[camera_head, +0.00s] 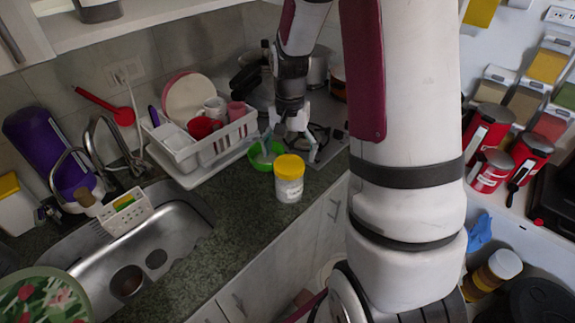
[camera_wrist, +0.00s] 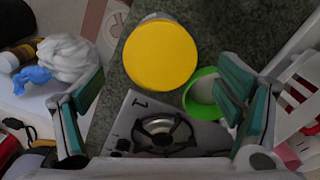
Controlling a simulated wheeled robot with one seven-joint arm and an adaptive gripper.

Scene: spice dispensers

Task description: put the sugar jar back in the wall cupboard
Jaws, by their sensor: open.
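The jar with a yellow lid and clear or whitish body (camera_head: 289,185), which I take for the sugar jar, stands upright on the dark counter near its front edge. Its label is too small to read. In the wrist view its round yellow lid (camera_wrist: 160,55) lies between and beyond my fingers. My gripper (camera_head: 291,150) is open and empty, behind and above the jar in the head view; its fingers also show in the wrist view (camera_wrist: 165,92). The white wall cupboard (camera_head: 150,8) shows only partly at the top left, with a grey item on its shelf.
A green bowl (camera_head: 258,163) sits just left of the jar, close to it. A white dish rack (camera_head: 195,150) with cups and plates stands further left, beyond it the sink (camera_head: 185,228). A gas hob (camera_head: 335,132) lies behind.

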